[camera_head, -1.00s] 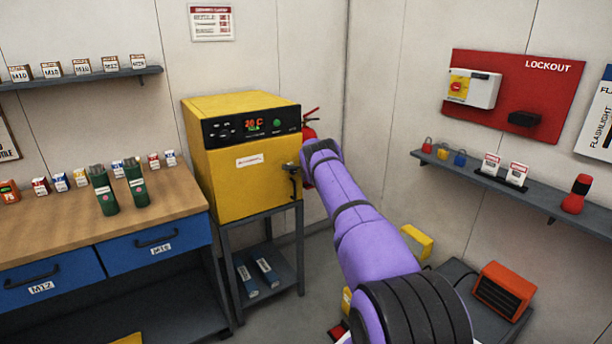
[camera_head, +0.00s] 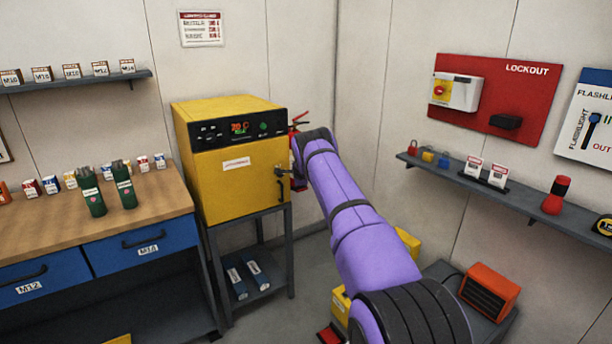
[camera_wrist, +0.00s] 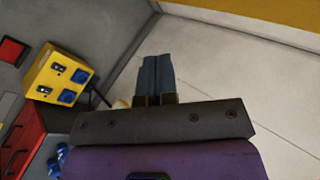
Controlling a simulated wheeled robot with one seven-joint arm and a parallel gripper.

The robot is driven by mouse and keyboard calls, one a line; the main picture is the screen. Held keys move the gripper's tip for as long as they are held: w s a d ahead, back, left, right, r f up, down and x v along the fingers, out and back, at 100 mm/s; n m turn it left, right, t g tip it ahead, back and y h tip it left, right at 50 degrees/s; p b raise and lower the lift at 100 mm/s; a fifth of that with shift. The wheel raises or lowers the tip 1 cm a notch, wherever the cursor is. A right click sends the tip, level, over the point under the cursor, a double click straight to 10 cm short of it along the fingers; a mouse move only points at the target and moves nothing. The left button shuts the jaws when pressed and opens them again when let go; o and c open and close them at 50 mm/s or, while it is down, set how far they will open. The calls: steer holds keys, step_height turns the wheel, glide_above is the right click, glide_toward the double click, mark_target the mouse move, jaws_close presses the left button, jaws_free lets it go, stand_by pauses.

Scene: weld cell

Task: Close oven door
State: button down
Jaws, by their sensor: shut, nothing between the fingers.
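A dark handle (camera_head: 280,172) sits at the door's right edge. My gripper (camera_wrist: 156,60) shows in the wrist view with its two dark fingers together and nothing between them. In the head view, my purple arm reaches to the right side of the oven, and the gripper is largely hidden there. I cannot tell whether it touches the oven.
A workbench (camera_head: 150,200) with blue drawers and green canisters stands left of the oven. A fire extinguisher (camera_head: 298,122) is behind my arm. An orange heater (camera_head: 489,291) is at lower right. A yellow socket box (camera_wrist: 60,76) shows left in the wrist view, with pale floor at right.

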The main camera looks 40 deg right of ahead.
steer(key=s+a+r, duration=0.1)
steer(key=s+r, duration=0.4)
steer(key=shift+s, duration=0.25)
steer(key=shift+a+r, duration=0.1)
steer(key=shift+r, duration=0.05)
